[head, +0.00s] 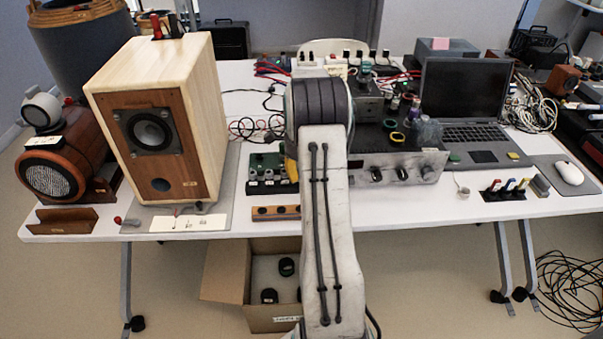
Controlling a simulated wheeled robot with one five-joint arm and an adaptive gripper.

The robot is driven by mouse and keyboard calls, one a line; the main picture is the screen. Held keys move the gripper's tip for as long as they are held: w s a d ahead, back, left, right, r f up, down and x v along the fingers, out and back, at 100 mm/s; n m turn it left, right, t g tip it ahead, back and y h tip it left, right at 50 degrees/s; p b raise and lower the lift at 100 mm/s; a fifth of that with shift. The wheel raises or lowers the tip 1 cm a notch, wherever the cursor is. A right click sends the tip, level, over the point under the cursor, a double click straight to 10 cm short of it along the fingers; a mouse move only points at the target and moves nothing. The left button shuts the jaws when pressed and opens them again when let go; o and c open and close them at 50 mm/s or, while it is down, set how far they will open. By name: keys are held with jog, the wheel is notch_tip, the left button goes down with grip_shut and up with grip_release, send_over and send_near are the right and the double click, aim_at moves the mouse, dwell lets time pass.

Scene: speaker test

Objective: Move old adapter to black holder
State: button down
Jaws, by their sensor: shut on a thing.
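My arm reaches up the middle of the head view over the table, and its rounded joint hides what lies beyond it. My gripper does not show. I cannot pick out the old adapter. A small black holder (503,197) stands near the front right edge of the table, with several coloured plug-like pieces upright in it; I cannot tell whether it is the one named. A dark green board with knobs (264,175) lies left of my arm, with a yellow piece (292,170) partly hidden beside it.
A wooden speaker (210,95) stands at left on the white table (100,225). A silver amplifier (400,168) and a laptop (465,100) are at right, near a white mouse (569,173). An open cardboard box (225,275) is under the table. Cables (570,285) lie on the floor.

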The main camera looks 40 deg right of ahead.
jog(key=c, duration=1)
grip_release()
jog(key=shift+s+a+f, duration=0.1)
jog(key=shift+s+f, duration=0.05)
jog(key=shift+f, duration=0.1)
jog(key=shift+o, duration=0.2)
jog(key=shift+r, duration=0.1)
jog(key=shift+r+p, duration=3.05)
jog(key=shift+r, duration=0.75)
jog(key=shift+o, duration=0.2)
